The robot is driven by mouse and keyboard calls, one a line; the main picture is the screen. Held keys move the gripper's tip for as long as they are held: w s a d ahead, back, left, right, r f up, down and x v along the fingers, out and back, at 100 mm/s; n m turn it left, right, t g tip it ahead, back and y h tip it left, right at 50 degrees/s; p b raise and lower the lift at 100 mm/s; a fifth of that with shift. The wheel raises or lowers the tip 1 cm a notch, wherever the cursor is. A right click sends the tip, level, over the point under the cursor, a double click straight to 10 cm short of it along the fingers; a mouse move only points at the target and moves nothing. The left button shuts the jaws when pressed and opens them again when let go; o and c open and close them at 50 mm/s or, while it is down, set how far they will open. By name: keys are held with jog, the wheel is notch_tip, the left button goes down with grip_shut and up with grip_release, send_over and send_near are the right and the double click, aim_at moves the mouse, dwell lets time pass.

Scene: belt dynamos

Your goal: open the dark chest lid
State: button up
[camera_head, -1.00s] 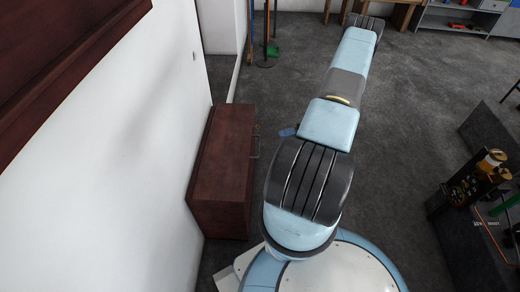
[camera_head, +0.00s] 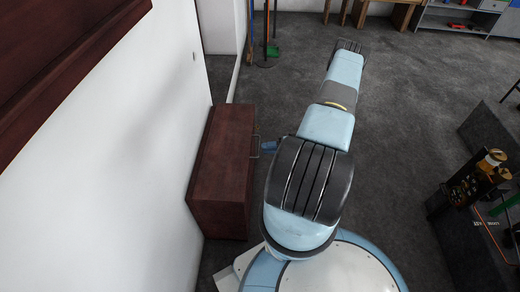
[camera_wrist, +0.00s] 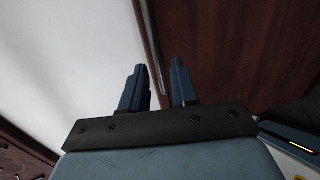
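The dark chest (camera_head: 222,165) is a reddish-brown box against the white wall at the left, with its lid down. A thin metal handle (camera_head: 256,146) stands out from its right side. My gripper (camera_head: 269,145) is right beside this handle, mostly hidden behind my arm in the head view. In the wrist view my gripper (camera_wrist: 159,64) has its two blue fingers apart. The chest (camera_wrist: 235,50) fills the right side there. A thin grey bar (camera_wrist: 152,45), seemingly the handle, reaches down between the fingers; I cannot tell whether they touch it.
The white wall (camera_head: 110,130) runs along the chest's left side. A dark bench (camera_head: 470,230) with brass-topped parts (camera_head: 491,158) stands at the right. Brooms (camera_head: 266,35) lean at the back. The grey floor (camera_head: 400,110) between is clear.

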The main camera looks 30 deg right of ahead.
aim_at(259, 148)
jog(key=shift+x, duration=2.3)
jog(key=shift+c, duration=0.3)
grip_shut()
jog(key=shift+d, duration=0.25)
jog(key=shift+r, duration=0.1)
